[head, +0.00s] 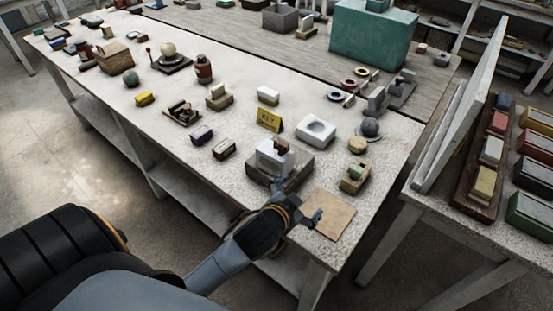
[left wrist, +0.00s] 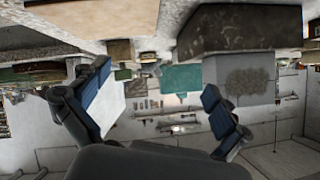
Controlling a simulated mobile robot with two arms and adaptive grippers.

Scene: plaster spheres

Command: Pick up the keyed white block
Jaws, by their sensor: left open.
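A white block (head: 272,158), probably the keyed one, sits on a grey stone base (head: 297,172) near the table's front edge. A small brown piece (head: 281,146) shows at its top. A yellow sign with dark letters (head: 269,119) stands just behind. My left gripper (head: 299,202) is open and empty, in front of and to the right of the base, near a tan mat (head: 335,213). In the left wrist view, which looks upside down, the fingers (left wrist: 152,88) are spread wide. A large grey block (left wrist: 240,28) and a paler block (left wrist: 238,78) appear at the right.
A stone block with green and tan pieces (head: 354,178) stands right of the base. A side table with coloured bins (head: 528,207) stands at the right.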

